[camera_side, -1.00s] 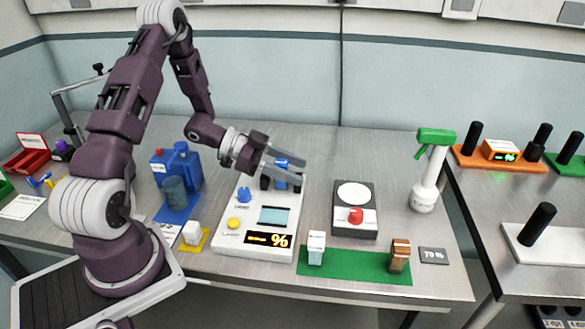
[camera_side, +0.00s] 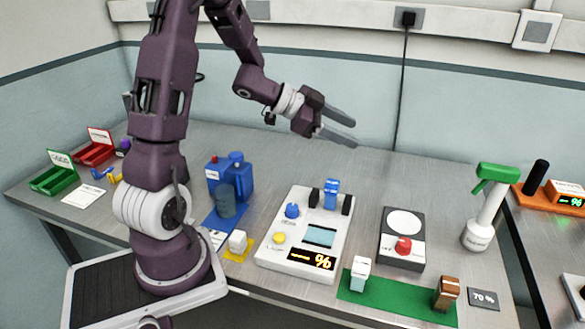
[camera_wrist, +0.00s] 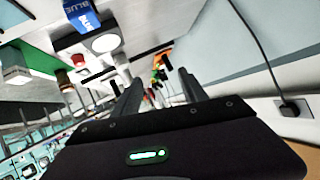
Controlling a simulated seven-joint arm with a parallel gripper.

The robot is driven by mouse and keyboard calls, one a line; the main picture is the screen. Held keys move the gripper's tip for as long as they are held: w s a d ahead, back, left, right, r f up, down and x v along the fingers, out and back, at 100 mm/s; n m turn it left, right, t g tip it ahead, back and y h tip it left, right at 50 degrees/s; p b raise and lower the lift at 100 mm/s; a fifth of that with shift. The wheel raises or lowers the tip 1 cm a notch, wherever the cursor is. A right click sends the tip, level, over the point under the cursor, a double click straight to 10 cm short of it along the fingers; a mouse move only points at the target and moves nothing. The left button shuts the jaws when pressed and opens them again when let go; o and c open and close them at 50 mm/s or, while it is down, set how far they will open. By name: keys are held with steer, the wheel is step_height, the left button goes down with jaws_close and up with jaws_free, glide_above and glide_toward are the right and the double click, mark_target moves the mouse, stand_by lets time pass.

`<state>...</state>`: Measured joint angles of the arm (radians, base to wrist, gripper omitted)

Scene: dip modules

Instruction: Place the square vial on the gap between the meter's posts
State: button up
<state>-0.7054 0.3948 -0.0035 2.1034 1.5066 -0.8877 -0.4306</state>
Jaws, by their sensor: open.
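The white meter (camera_side: 275,255) stands mid-table with two short black posts at its back. A small blue square vial (camera_side: 331,190) stands upright in the gap between these posts. In the wrist view its blue side (camera_wrist: 80,16) reads "BLUE". Other small vials stand on the green mat: one with a white top (camera_side: 359,272) and one with a brown top (camera_side: 447,293). My gripper (camera_side: 353,132) is open and empty, raised above and behind the meter, clear of the blue vial. Its two fingers also show in the wrist view (camera_wrist: 160,82).
A grey device (camera_side: 386,254) with a white disc and red knob stands right of the meter. A white bottle with a green sprayer (camera_side: 483,205) is farther right. A blue apparatus (camera_side: 238,180) and a white block on yellow (camera_side: 238,241) are left. The table behind the meter is clear.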

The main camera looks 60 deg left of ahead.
step_height(320, 180, up, 10)
steer(key=s+n+y, duration=0.3)
steer(key=n+y, duration=0.1)
steer(key=y, duration=0.4)
steer(key=s+d+f+n+g+h, duration=0.1)
steer(key=s+d+f+n+g, duration=0.1)
steer(key=s+d, duration=0.5)
steer(key=s+d+f+n+g+h, duration=0.2)
steer(key=s+d, duration=0.6)
steer(key=s, duration=0.8)
steer(key=shift+s+d+f+g+h, duration=0.15)
steer(key=shift+s+g+h, duration=0.2)
steer(key=shift+g, duration=0.65)
